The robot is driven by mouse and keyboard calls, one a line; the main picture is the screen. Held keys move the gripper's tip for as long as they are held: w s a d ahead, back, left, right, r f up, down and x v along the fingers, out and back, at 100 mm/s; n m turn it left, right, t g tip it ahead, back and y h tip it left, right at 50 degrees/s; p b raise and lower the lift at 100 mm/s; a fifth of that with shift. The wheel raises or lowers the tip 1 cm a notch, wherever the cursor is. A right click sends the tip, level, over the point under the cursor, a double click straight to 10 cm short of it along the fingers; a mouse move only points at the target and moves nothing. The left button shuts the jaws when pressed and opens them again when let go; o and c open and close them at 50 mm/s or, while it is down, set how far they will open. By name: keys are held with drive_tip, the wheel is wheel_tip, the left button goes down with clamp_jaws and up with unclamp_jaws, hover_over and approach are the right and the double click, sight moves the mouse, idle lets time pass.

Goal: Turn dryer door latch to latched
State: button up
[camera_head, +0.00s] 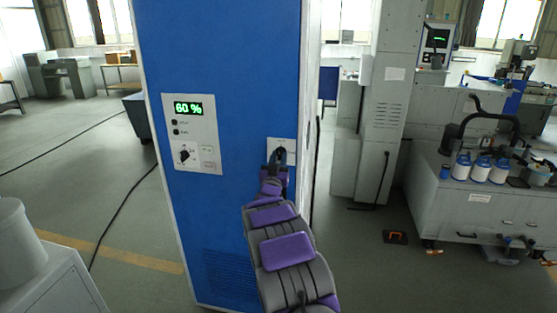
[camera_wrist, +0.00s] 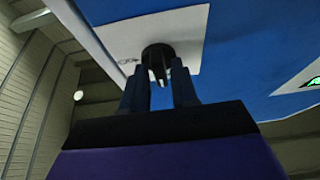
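The dryer (camera_head: 232,100) is a tall blue cabinet with a white edge. Its door latch (camera_wrist: 158,55) is a round black knob on a white plate (camera_wrist: 115,40); the plate also shows in the head view (camera_head: 290,146). My gripper (camera_wrist: 160,80) is at the knob, with its two dark fingers close together on either side of the latch's narrow part, and looks shut on it. In the head view my gripper (camera_head: 277,158) covers most of the latch. Which way the latch is turned is hard to tell.
A control panel (camera_head: 191,135) with a green "60 %" display is on the cabinet front, left of the latch. A grey bench (camera_head: 480,205) with white bottles (camera_head: 480,168) stands at right. A white cylinder (camera_head: 17,245) is at lower left. Dark cables (camera_head: 125,200) lie on the floor.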

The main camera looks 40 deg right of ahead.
clamp_jaws()
drive_tip(key=shift+a+m, duration=0.1)
drive_tip(key=shift+m, duration=0.5)
drive_tip(key=m+g+h+p, duration=0.1)
drive_tip(key=m+g, duration=0.1)
drive_tip(key=m, duration=0.2)
drive_tip(key=shift+w+a+r, duration=0.1)
drive_tip(key=shift+w, duration=0.05)
drive_tip(key=m+g+h, duration=0.1)
drive_tip(key=m+g, duration=0.2)
drive_tip(key=m, duration=0.2)
drive_tip(key=m+g, duration=0.1)
drive_tip(key=m, duration=0.3)
drive_tip(key=m+g, duration=0.2)
drive_tip(key=m, duration=0.2)
drive_tip(key=shift+r+y, duration=0.2)
drive_tip(key=shift+y, duration=0.1)
drive_tip(key=m+y+p, duration=0.1)
drive_tip(key=m, duration=0.2)
drive_tip(key=shift+g, duration=0.3)
drive_tip(key=shift+f+m, duration=0.1)
drive_tip(key=shift+m, duration=0.5)
drive_tip(key=shift+f+y, duration=0.1)
drive_tip(key=shift+y, duration=0.2)
